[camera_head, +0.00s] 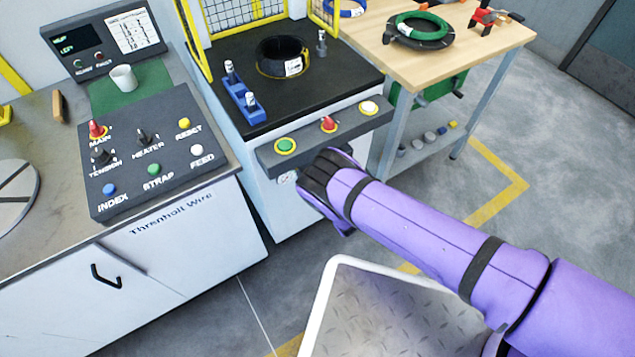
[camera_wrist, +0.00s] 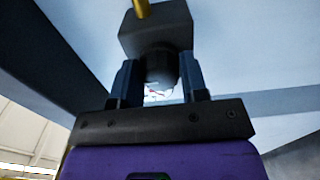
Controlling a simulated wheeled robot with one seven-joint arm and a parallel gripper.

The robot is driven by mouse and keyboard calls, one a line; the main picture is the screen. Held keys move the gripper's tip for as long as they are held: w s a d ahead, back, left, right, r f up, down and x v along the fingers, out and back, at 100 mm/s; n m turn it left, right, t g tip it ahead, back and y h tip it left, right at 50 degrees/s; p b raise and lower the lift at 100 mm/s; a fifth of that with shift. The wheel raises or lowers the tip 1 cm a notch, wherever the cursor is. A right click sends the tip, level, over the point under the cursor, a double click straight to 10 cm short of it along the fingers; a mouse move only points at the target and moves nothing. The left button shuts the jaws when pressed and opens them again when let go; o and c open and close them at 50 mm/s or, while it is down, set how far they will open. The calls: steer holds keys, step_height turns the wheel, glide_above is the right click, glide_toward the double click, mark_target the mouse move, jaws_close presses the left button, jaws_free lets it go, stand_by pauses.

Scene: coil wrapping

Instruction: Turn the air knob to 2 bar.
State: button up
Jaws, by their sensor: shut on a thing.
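The air knob (camera_wrist: 160,66) is a dark round knob under a dark block with a yellow fitting, seen in the wrist view. The blue fingers of my gripper (camera_wrist: 159,78) are closed on either side of it. In the head view my gripper (camera_head: 314,187) is at the front of the wrapping machine, below its button panel, and the arm hides the knob. A small white pressure gauge (camera_head: 287,177) shows just left of my gripper. Its reading is too small to make out. In the wrist view, a bit of a pale dial shows behind the knob.
The machine's panel (camera_head: 327,130) with green, red and white controls is just above my gripper. A control console (camera_head: 150,152) stands on the left bench. A wooden table (camera_head: 455,62) with a green coil (camera_head: 422,26) is at the upper right. Open floor lies to the right.

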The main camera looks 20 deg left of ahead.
stand_by(0.4)
steer(key=o, duration=0.9)
steer(key=v, duration=1.1)
